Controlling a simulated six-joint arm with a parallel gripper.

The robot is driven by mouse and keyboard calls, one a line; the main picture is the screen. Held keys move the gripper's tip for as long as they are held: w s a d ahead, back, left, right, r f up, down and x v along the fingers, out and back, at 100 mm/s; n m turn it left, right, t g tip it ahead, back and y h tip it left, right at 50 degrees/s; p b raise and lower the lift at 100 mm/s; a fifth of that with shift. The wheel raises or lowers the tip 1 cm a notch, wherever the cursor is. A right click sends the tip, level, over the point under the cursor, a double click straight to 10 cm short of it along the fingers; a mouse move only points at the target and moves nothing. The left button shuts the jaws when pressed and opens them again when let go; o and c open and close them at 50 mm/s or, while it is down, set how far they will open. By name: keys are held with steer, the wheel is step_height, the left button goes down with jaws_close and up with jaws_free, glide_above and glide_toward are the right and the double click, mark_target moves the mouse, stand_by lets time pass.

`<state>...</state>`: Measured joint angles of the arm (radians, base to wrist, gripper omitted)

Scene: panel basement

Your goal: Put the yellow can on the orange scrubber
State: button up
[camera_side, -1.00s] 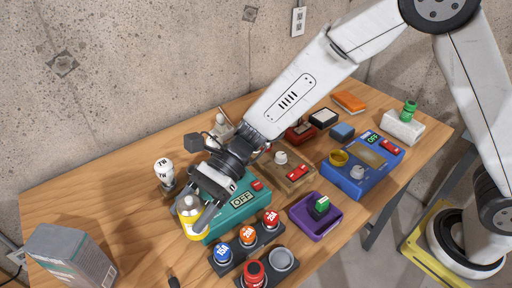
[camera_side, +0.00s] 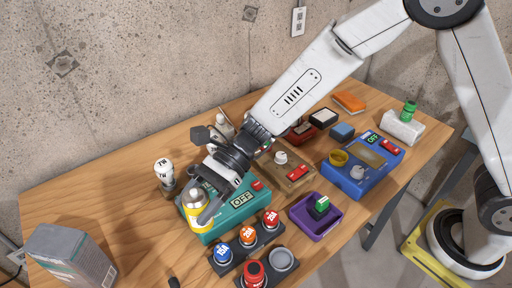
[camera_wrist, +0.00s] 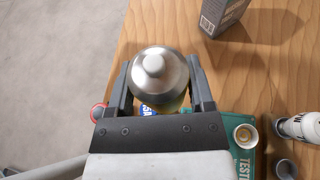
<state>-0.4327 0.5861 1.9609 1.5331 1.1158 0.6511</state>
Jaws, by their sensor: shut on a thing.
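The yellow can (camera_side: 197,217), with a silver domed top, is held between the fingers of my gripper (camera_side: 201,206). In the wrist view the can (camera_wrist: 159,72) shows from above, with a gripper finger on each side of it. My gripper is at the left end of the teal tester box (camera_side: 240,201); I cannot tell how far the can is above the surface. The orange scrubber (camera_side: 348,102) lies flat at the back right of the table, well apart from the can, with nothing on it.
A blue box (camera_side: 361,169), a wooden block with a red switch (camera_side: 283,172) and a purple tray (camera_side: 316,214) stand to the right of my gripper. A grey carton (camera_side: 73,257) stands front left. The left table area is mostly bare.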

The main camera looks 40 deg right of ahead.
steer(key=w+d+r+m+t+h, duration=0.1)
steer(key=w+d+m+t, duration=0.3)
steer(key=d, duration=0.6)
steer(key=w+d+m+t, duration=0.25)
steer(key=w+d, duration=0.35)
steer(key=d, duration=0.4)
steer(key=w+d+r+m+t+h, duration=0.1)
steer(key=w+d+m+t, duration=0.3)
steer(key=d, duration=0.7)
steer(key=s+d+m+t+h, duration=0.1)
steer(key=s+d+m+h, duration=0.1)
steer(key=d, duration=0.9)
steer(key=s+d+r+m+t+h, duration=0.1)
steer(key=s+d+m+t+h, duration=0.1)
steer(key=d, duration=1)
steer(key=s+d+m+t+h, duration=0.2)
steer(key=s+d+m+h, duration=0.2)
steer(key=d, duration=0.7)
steer(key=shift+d+r+h, duration=0.15)
steer(key=shift+r+h, duration=0.1)
steer(key=shift+h, duration=0.25)
steer(key=shift+w+t, duration=0.1)
steer(key=shift+t, duration=0.15)
steer(key=w+d+f, duration=0.7)
steer(key=w+f, duration=0.2)
steer(key=w, duration=0.2)
steer(key=shift+w+f, duration=0.2)
